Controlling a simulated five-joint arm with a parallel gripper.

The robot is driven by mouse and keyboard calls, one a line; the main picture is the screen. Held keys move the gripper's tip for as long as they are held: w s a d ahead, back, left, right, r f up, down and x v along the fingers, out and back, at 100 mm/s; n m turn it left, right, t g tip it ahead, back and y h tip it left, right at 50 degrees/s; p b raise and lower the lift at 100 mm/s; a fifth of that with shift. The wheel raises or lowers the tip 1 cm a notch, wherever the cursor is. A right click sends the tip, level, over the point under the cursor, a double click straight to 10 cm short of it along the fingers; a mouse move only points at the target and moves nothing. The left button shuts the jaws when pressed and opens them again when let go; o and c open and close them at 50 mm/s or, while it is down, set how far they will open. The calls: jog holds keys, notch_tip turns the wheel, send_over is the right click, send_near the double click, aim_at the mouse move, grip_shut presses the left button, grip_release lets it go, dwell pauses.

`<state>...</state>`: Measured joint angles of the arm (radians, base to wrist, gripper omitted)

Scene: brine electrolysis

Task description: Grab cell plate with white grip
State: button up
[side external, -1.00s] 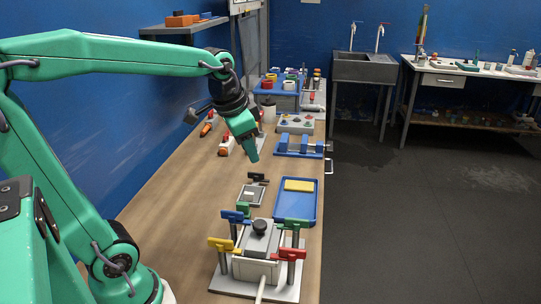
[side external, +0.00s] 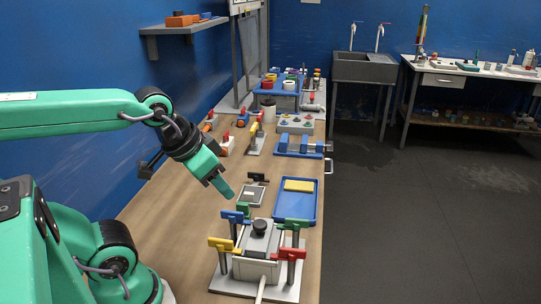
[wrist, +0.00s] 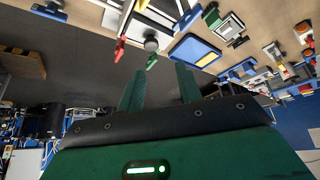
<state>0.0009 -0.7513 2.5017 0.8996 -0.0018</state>
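A small flat dark grey plate (side external: 250,195) with a pale mark lies on the bench, left of the blue tray. It may be the cell plate; I cannot make out a white grip for certain. It also seems to show in the wrist view (wrist: 229,26), at the upper right. A dark grip-like piece (side external: 258,177) lies just behind it. My gripper (side external: 223,187) points down and right, above the bench and left of the plate, apart from it. In the wrist view its two fingers (wrist: 160,86) stand apart with nothing between them.
The blue tray (side external: 281,210) with a yellow block (side external: 298,185) lies right of the plate. In front stands a grey box (side external: 255,268) with a black knob, among blue, green, yellow and red clamps. Blue racks (side external: 297,149) and other gear stand farther back.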

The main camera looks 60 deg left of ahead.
jog(key=shift+o, duration=0.4)
jog(key=shift+w, duration=0.1)
jog(key=n+g, duration=0.6)
jog(key=n, duration=2)
send_over(249, 193)
notch_tip(249, 193, down, 14)
jog(key=shift+d+f, duration=0.15)
jog(key=shift+w+a+f+n, duration=0.1)
jog(key=shift+a+f+n, duration=0.2)
jog(key=shift+n, duration=0.2)
jog(key=shift+f, duration=1.3)
jog(key=shift+d+f, duration=0.1)
